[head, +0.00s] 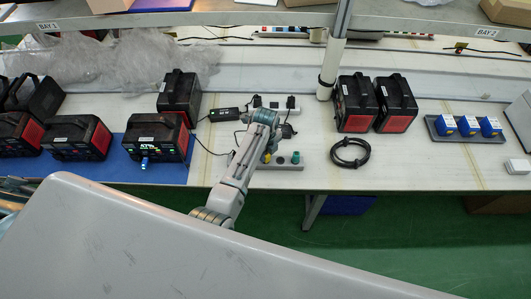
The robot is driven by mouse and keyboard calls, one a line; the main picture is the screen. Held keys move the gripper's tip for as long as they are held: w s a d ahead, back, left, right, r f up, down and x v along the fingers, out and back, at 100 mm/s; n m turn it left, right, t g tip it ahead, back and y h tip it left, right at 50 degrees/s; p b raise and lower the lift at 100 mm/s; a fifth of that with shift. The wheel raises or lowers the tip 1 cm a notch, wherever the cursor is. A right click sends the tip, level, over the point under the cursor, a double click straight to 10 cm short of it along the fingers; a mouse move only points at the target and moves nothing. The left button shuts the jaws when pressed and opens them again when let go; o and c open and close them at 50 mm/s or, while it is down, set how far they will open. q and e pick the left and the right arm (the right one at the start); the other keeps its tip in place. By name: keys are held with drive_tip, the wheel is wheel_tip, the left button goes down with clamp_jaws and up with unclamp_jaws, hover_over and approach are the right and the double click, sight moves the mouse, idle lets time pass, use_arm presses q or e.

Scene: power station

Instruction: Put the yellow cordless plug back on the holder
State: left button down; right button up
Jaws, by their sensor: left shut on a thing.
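My left gripper (270,152) is over the bench, pointing down at the grey holder. It is shut on the yellow cordless plug (267,158), of which only a small yellow part shows beside the arm. The grey holder (291,167) is a low strip near the bench's front edge. A teal plug (295,157) stands upright on it, with another small piece to its left. The yellow plug is at the holder's left part; I cannot tell whether it touches the holder, since my arm hides its left end. My right gripper is not in view.
A coiled black cable (350,153) and a tray of blue plugs (440,138) lie at right.

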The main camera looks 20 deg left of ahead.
use_arm(q)
drive_tip(key=shift+f, duration=0.1)
drive_tip(key=c, duration=1.2)
unclamp_jaws()
drive_tip(key=shift+o, duration=0.2)
